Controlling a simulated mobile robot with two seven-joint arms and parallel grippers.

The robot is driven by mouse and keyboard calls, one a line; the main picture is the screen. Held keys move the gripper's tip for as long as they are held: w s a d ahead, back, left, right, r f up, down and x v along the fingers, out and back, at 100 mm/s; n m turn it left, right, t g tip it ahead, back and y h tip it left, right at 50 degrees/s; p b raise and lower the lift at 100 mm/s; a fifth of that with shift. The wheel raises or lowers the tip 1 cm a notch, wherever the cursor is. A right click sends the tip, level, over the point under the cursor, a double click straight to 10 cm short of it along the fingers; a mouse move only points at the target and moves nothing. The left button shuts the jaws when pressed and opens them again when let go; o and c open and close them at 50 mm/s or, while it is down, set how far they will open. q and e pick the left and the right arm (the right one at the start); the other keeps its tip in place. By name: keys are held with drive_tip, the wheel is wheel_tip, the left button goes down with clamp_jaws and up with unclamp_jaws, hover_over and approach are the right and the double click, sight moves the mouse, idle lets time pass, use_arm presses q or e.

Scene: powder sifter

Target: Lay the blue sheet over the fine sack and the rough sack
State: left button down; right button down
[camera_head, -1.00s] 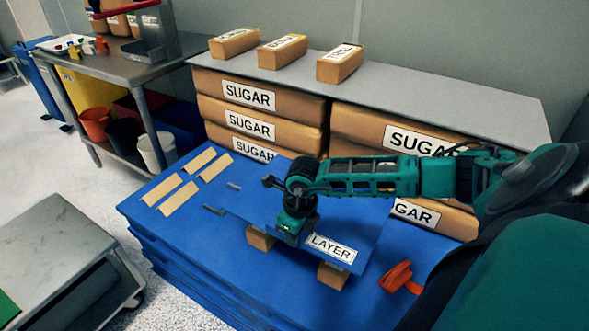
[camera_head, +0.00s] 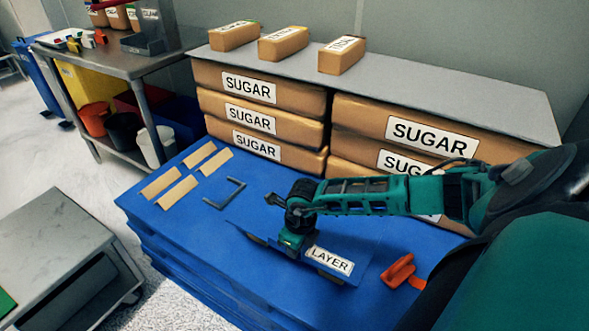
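The blue sheet (camera_head: 352,278), with a white "LAYER" label, lies low over the front part of the blue stacked surface. Its outline is hard to tell from the blue beneath. My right gripper (camera_head: 293,243) is at the sheet beside the label; its fingertips are hidden, but the sheet moves with it, so it looks shut on the sheet. Under the sheet's front edge only dark slivers show of two small brown blocks, seen more clearly earlier. I cannot tell whether these are the fine and rough sacks, or whether the sheet touches them. My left gripper is out of view.
Stacks of brown sugar sacks (camera_head: 262,115) stand behind, under a grey board (camera_head: 440,90) bearing three brown packs. Tan strips (camera_head: 176,192) and a grey angle piece (camera_head: 226,194) lie at left on the blue surface. An orange object (camera_head: 398,271) lies at right.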

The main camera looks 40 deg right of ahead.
drive_tip(key=shift+f, duration=0.45)
drive_tip(key=c, duration=1.3)
unclamp_jaws()
drive_tip(key=shift+r, duration=0.1)
